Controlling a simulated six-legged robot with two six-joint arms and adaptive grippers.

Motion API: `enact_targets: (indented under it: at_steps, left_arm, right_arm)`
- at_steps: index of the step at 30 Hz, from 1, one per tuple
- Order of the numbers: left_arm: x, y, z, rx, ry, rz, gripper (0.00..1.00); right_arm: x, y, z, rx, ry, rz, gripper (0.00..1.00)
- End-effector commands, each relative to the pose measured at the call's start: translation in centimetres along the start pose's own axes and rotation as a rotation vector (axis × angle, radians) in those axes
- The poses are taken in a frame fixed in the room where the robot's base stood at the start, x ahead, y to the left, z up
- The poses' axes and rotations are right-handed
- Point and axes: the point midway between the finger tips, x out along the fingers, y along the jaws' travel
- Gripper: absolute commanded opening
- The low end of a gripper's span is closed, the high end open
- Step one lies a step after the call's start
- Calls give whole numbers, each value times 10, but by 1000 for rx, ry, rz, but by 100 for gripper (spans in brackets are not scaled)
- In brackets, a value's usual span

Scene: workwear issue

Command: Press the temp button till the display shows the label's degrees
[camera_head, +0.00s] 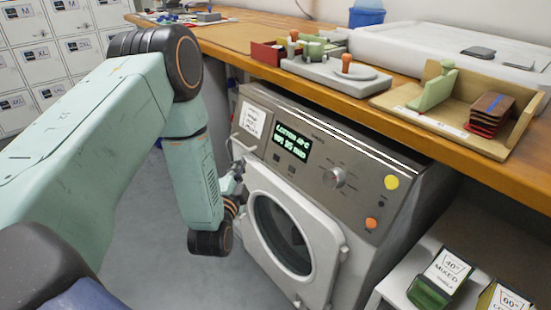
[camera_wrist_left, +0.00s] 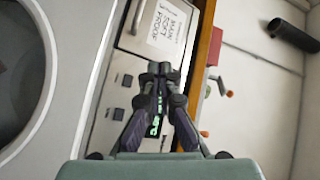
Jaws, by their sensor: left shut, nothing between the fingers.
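A grey washing machine (camera_head: 318,182) stands under the wooden counter. Its lit green display (camera_head: 292,142) seems to read "COTTON 40°C" above a smaller line. Small dark buttons (camera_head: 277,157) sit below the display; their markings are too small to read. They also show in the left wrist view (camera_wrist_left: 118,114). My left gripper (camera_head: 238,168) is shut and empty, in front of the machine's left side near the door's upper edge. In the left wrist view its closed fingertips (camera_wrist_left: 160,70) partly cover the display. Label cards reading "40° MIXED" (camera_head: 447,268) and "60°" (camera_head: 508,299) stand lower right. My right gripper is out of view.
The round door (camera_head: 283,234) is below the panel. A knob (camera_head: 335,177), a yellow disc (camera_head: 391,182) and an orange button (camera_head: 371,223) are further right. The counter (camera_head: 235,45) overhangs the machine and holds trays. Grey lockers (camera_head: 40,60) stand behind; open floor is left.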

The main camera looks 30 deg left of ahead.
Motion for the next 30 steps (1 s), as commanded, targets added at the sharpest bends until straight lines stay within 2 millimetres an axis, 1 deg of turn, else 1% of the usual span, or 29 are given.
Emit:
enact_targets:
  at_steps: [5, 8, 22, 30]
  left_arm:
    - [1, 1, 0, -1, 1, 0, 0]
    - [4, 4, -3, -1, 2, -1, 0]
    - [42, 34, -30, -2, 4, -2, 0]
    - [58, 43, -43, -2, 2, -1, 0]
  right_arm:
    - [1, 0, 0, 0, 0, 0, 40]
    - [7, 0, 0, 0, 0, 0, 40]
    - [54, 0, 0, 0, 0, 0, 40]
    - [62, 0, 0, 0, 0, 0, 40]
